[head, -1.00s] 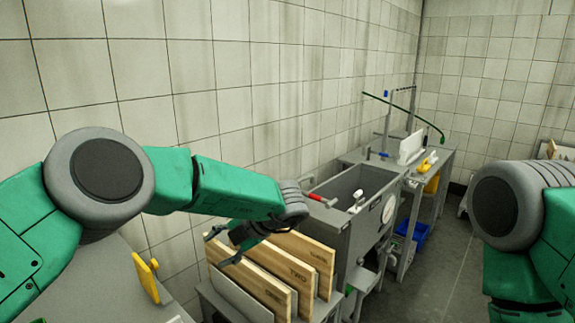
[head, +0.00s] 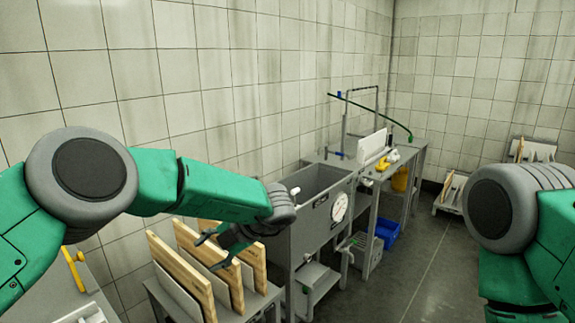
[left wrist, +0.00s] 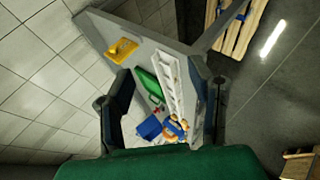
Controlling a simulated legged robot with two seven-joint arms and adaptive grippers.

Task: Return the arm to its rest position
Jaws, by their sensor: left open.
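My left arm (head: 160,185) comes in from the left, bent at the elbow, with its forearm reaching right. My left gripper (head: 212,252) is open and empty, over or in front of the upright wooden boards in the head view; whether it touches them cannot be told. In the left wrist view its two fingers (left wrist: 160,70) are spread apart with nothing held between them. My right arm (head: 510,210) shows only its upper part at the right edge. The right gripper is out of view.
Several wooden boards (head: 180,278) stand upright on a low rack below the left gripper. A grey sink-like vat (head: 312,222) with a round dial is just right of it. A workbench (head: 408,155) and a blue crate (head: 387,232) stand beyond. Grey floor (head: 430,270) is clear at right.

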